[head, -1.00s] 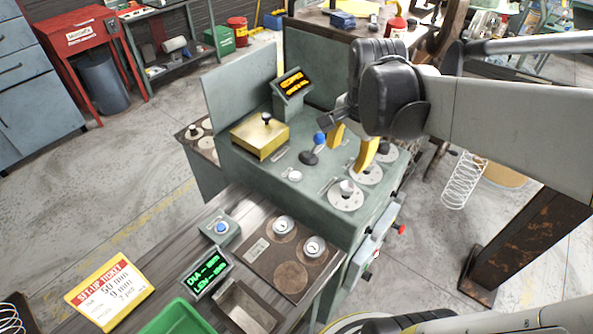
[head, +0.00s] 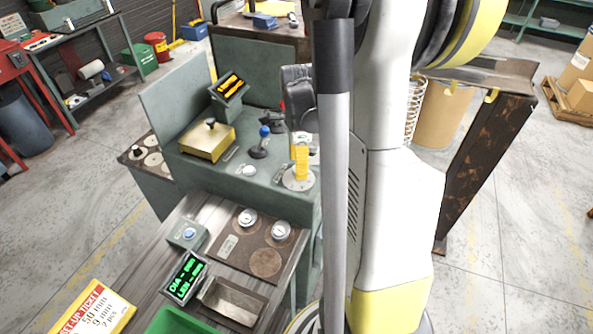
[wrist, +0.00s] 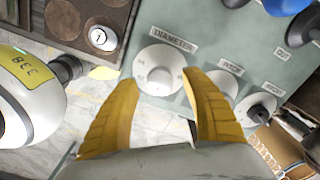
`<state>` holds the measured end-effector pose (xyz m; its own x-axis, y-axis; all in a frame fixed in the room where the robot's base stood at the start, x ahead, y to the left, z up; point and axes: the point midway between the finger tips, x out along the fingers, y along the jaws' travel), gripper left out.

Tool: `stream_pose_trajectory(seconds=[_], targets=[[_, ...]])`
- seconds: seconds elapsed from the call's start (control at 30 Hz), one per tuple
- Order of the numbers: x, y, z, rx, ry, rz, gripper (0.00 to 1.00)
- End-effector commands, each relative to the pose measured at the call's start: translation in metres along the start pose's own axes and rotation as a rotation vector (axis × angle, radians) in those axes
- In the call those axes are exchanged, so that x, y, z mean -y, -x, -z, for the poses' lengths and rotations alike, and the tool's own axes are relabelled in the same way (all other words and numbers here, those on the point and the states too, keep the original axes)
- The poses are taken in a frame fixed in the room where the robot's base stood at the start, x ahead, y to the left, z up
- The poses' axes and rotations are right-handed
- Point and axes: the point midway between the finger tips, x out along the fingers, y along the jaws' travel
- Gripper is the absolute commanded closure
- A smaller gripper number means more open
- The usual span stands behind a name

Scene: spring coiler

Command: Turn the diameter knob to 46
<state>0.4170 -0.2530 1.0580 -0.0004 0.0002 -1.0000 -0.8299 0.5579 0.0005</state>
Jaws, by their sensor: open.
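The diameter knob (wrist: 157,72) is a round white dial under a "DIAMETER" label in the wrist view. Its dial (head: 291,182) also shows in the head view, on the near part of the green machine top, partly covered by a yellow finger. My gripper (wrist: 160,80) is open, its yellow fingers spread to either side of the knob's lower half. I cannot tell whether they touch it. In the head view my gripper (head: 301,160) appears over the dial, with much of it hidden behind my arm. The dial's numbers are too blurred to read.
Two more dials (wrist: 216,87) (wrist: 255,109) stand right of the knob. A blue-topped lever (head: 264,133) and a yellow block (head: 206,142) stand on the machine. A green-lit display (head: 184,277) and a set-up ticket (head: 92,310) reading 50 mm lie in front.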

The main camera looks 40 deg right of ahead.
Motion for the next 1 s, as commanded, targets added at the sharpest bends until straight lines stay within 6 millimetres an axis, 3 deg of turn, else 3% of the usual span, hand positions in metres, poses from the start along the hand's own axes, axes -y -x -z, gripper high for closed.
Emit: stream_pose_trajectory(seconds=[0.13,0.47,0.63,1.0], targets=[[0.0000,-0.0140,-0.0001,0.000,0.001,0.000,0.45],[0.0000,-0.0161,-0.0002,0.000,0.001,0.000,0.46],[0.0000,-0.0160,-0.0002,0.000,0.001,0.000,0.98],[-0.0003,-0.0164,-0.0003,0.000,0.043,0.000,0.98]])
